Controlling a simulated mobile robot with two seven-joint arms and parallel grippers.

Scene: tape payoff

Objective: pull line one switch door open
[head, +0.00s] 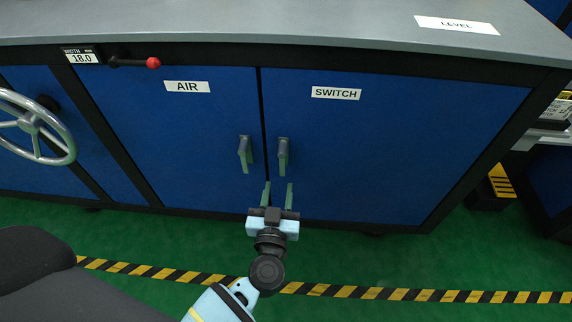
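The blue switch door (390,145), labelled SWITCH, is closed in the cabinet front, right of the blue AIR door (185,135). Its grey handle (283,154) is near its left edge, beside the seam. The AIR door has a similar grey handle (244,153). My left gripper (278,191) points up at the cabinet, just below the switch handle in the picture. Its two greenish fingers are apart with nothing between them. The distance from fingertips to handle is hard to tell. My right gripper is not in view.
A grey worktop (280,22) runs above the doors. A silver handwheel (38,127) is at the left, and a red-tipped lever (152,62) sticks out under the worktop. A yellow-black floor stripe (400,294) crosses the open green floor (350,260).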

